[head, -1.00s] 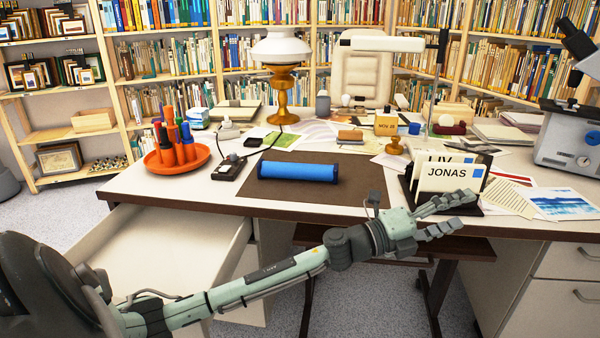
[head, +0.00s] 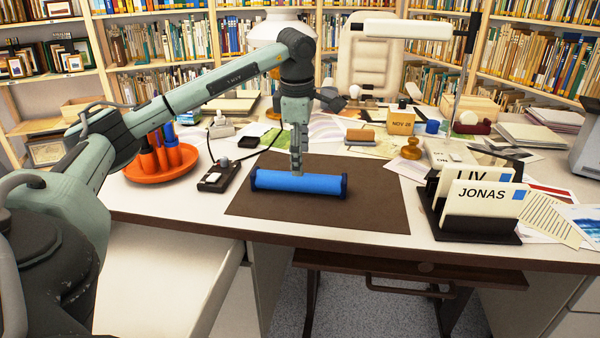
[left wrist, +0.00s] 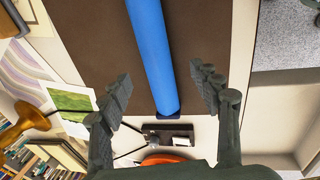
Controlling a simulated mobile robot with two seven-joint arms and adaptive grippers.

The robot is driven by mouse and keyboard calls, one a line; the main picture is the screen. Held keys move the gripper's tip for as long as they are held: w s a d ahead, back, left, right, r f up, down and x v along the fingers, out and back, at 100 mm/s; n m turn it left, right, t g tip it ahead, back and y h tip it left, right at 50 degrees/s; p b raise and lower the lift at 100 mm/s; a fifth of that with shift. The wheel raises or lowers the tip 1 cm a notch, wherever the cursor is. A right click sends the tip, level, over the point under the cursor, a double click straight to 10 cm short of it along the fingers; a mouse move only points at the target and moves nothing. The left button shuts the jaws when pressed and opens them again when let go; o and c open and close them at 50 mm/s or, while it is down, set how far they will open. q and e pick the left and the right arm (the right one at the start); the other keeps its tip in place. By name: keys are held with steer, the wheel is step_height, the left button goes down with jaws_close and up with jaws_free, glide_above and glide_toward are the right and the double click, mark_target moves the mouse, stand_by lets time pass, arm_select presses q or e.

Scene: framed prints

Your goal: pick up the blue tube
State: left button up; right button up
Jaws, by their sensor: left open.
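The blue tube (head: 298,182) with dark end caps lies flat on the brown desk mat (head: 380,205) in the head view. My left gripper (head: 297,165) points down over the middle of the tube, its fingers close to or just above it. In the left wrist view the tube (left wrist: 155,55) runs lengthwise between the two spread fingers of my left gripper (left wrist: 163,90), which is open. Nothing is held. Whether the fingers touch the tube cannot be told. My right gripper is not seen.
A power strip (head: 219,176) and an orange tray (head: 172,168) of upright handles stand left of the mat. A black card holder (head: 482,228) with name cards is at the right. A wooden stamp (head: 411,149) stands behind the mat. The mat is clear around the tube.

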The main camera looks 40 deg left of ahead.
mark_target(299, 182)
arm_select(q)
steer(key=shift+w+a+f, duration=0.1)
steer(key=shift+a+f, duration=0.05)
steer(key=shift+a, duration=0.05)
steer(key=shift+f, duration=0.35)
steer(key=shift+w+f, duration=0.15)
steer(key=shift+f, duration=0.75)
steer(key=f, duration=0.2)
steer(key=w+f, duration=0.1)
steer(key=shift+a+f, duration=0.25)
steer(key=shift+a, duration=0.05)
steer(key=shift+w+f, duration=0.1)
steer(key=shift+f, duration=0.4)
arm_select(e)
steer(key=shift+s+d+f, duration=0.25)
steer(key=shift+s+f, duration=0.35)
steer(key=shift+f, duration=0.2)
arm_select(q)
steer(key=c, duration=0.4)
steer(key=shift+a, duration=0.1)
steer(key=c, duration=1)
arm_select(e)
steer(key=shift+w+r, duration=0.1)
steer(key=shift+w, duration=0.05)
